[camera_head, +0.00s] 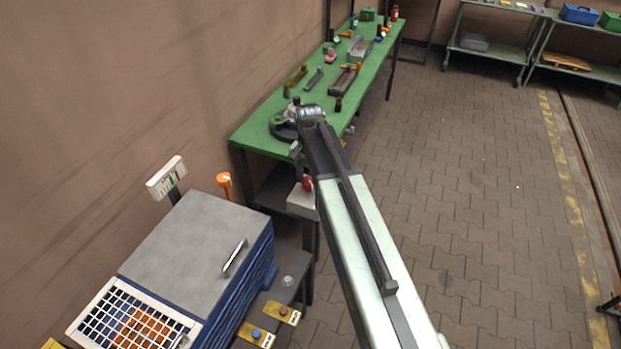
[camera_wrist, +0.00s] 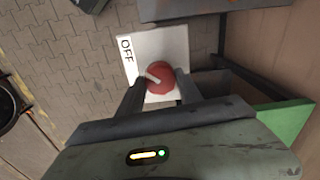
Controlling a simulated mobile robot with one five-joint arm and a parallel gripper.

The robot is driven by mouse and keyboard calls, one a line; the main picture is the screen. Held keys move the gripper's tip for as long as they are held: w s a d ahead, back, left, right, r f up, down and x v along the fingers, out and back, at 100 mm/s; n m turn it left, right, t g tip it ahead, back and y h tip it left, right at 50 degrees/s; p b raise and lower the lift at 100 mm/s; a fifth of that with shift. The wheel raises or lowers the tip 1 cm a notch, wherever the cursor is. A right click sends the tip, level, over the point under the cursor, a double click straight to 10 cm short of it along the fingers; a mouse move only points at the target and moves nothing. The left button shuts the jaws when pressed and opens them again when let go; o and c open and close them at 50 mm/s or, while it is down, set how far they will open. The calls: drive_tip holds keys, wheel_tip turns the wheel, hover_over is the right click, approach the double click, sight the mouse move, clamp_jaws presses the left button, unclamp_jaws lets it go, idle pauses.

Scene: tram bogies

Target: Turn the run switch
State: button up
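The run switch is a red round knob (camera_wrist: 160,82) with a white pointer bar, on a white plate (camera_wrist: 154,46) in the wrist view. The plate reads OFF at its upper left, and the bar slants toward the upper left. In the head view the red knob (camera_head: 307,184) sits on a light grey box (camera_head: 303,202) below the green bench's near end. My gripper (camera_wrist: 160,88) has its two dark fingers apart, one on each side of the knob. I cannot tell whether they touch it. In the head view my arm hides part of the box and the fingertips.
A green bench (camera_head: 262,130) with tools and parts runs along the wall. A blue machine with a grey lid (camera_head: 195,240) and a white wire basket (camera_head: 128,322) stand at lower left. Yellow button plates (camera_head: 283,312) are beside it.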

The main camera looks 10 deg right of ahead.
drive_tip(key=shift+d, duration=0.4)
drive_tip(key=shift+c, duration=1.3)
drive_tip(key=shift+a, duration=0.25)
drive_tip(key=shift+n, duration=0.4)
drive_tip(key=n, duration=0.2)
drive_tip(key=shift+s+n, duration=0.1)
drive_tip(key=shift+n, duration=0.3)
drive_tip(key=n, duration=0.4)
drive_tip(key=shift+a+n, duration=0.1)
drive_tip(key=shift+n, duration=0.2)
drive_tip(key=n, duration=0.4)
drive_tip(key=shift+n, duration=1.9)
